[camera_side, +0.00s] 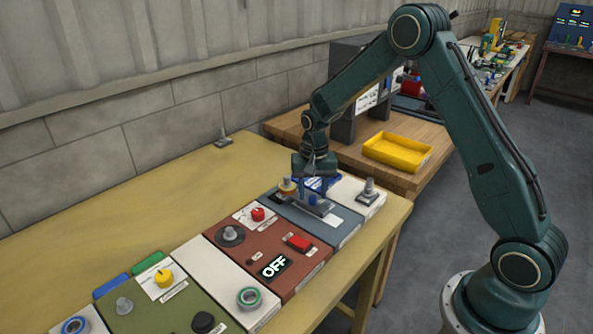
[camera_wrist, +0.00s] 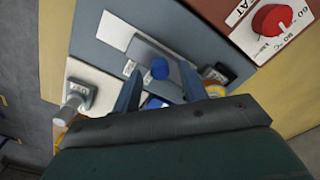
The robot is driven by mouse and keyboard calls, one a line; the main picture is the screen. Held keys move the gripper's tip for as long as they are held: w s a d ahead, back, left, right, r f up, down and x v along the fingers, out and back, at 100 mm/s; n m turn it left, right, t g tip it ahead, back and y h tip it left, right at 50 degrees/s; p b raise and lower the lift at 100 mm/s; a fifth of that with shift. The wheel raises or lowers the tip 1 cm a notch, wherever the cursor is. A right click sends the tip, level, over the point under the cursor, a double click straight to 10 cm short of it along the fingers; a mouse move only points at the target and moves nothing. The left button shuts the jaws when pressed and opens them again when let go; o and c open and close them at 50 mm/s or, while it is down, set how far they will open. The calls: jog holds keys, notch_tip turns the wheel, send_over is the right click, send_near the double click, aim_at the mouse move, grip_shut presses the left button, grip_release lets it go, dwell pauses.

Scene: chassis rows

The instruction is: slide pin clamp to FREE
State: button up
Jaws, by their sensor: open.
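The pin clamp shows as a blue knob (camera_wrist: 160,69) on a grey metal slide plate (camera_wrist: 145,50), set in a blue-grey panel (camera_wrist: 97,52). In the side view the knob (camera_side: 313,200) stands below my gripper (camera_side: 313,190). My gripper is open, pointing down. In the wrist view its two fingers (camera_wrist: 160,85) are on either side of the knob, with a visible gap at each side; I see no contact. A small white label (camera_wrist: 129,68) lies beside the slide, its text too small to read. The knob's lower part is partly hidden in the side view.
A reddish panel (camera_side: 225,262) with a red knob (camera_side: 258,214), a red switch (camera_side: 299,242) and an OFF display (camera_side: 274,267) adjoins on the left. A yellow-capped post (camera_side: 287,187) stands close to my gripper. A grey post (camera_side: 369,190) stands to the right.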

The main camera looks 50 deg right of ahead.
aim_at(323, 209)
jog(key=shift+f, duration=0.45)
grip_shut()
jog(key=shift+s, duration=1.75)
grip_release()
